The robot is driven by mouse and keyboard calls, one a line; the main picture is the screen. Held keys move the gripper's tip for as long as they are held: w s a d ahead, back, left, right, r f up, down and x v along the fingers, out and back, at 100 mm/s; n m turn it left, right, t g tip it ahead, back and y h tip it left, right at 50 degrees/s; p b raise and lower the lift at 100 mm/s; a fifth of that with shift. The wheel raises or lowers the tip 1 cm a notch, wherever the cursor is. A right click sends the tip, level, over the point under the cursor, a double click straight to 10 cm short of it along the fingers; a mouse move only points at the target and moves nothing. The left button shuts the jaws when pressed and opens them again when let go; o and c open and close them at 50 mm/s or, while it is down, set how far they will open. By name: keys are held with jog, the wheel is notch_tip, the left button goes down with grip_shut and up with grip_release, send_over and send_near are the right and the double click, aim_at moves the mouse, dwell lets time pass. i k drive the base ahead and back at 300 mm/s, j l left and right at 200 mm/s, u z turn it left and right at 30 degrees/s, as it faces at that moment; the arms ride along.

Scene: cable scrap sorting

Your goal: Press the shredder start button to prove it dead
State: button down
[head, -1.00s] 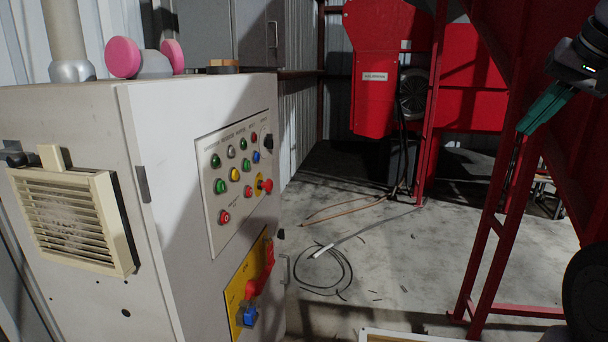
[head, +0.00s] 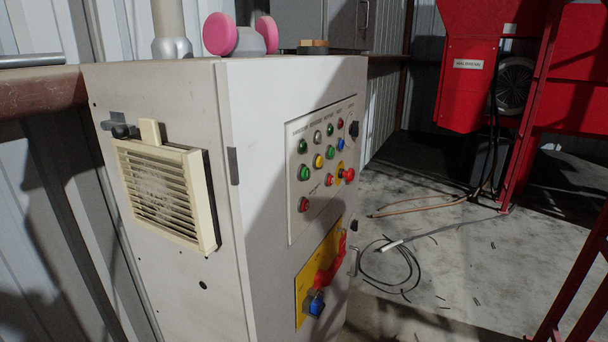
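A grey control cabinet (head: 290,90) stands in the middle of the head view. Its right face carries a button panel (head: 294,222) with several green, red, yellow, white and blue buttons. The labels are too small to read, so I cannot tell which button is the start button. A red mushroom button (head: 347,174) sits on a yellow plate. Below, a red rotary handle (head: 328,272) is mounted on a yellow plate, with a blue padlock-like piece (head: 316,304) hanging at it. My gripper is not in view.
Pink ear defenders (head: 220,34) lie on top of the cabinet. A vent grille (head: 165,190) juts from its left face. Red machinery (head: 468,95) stands behind at right. A loose cable coil (head: 390,265) lies on the concrete floor right of the cabinet.

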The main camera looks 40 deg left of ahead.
aim_at(305, 173)
jog(key=k+j, duration=0.65)
jog(key=k, duration=0.2)
